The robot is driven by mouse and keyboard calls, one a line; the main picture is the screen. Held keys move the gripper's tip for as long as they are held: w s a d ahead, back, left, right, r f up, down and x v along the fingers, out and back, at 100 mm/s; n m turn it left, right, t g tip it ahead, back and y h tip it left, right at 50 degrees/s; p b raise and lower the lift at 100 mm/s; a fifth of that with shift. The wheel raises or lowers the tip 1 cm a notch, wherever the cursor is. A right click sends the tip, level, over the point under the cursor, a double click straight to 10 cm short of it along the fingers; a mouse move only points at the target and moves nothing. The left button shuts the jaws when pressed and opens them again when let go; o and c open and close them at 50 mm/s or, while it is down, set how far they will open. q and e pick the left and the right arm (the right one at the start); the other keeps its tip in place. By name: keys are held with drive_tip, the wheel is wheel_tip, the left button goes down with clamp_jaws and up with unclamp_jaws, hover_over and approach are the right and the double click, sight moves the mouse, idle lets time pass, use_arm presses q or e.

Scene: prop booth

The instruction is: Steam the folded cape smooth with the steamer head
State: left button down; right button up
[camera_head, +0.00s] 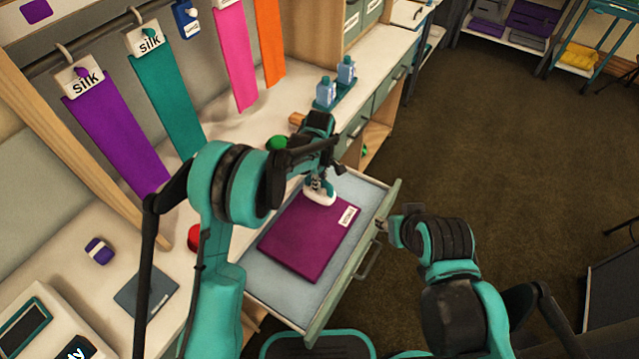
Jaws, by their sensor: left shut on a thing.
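The folded cape (300,240) is a flat magenta-purple bundle with a small white label near its upper right corner. It lies in the open, pale-lined drawer (352,268). The steamer head (320,197), white and teal, is at the cape's far edge; I cannot tell if it touches the cloth. My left gripper (318,183) is shut on the steamer head, its arm reaching in from the left and hiding part of the counter. My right gripper (388,229) is beside the drawer's front panel, near the handle (369,260); its fingers are too unclear to read.
Purple (118,133) and teal (165,95) silk swatches hang above the counter, with pink and orange ones beyond. A tray of blue bottles (336,92) stands at the back. A red round object (194,238) is left of the drawer. Open brown floor lies to the right.

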use_arm(q)
wheel_tip(320, 180, up, 15)
drive_tip(key=p, duration=0.8)
drive_tip(key=shift+f, duration=0.2)
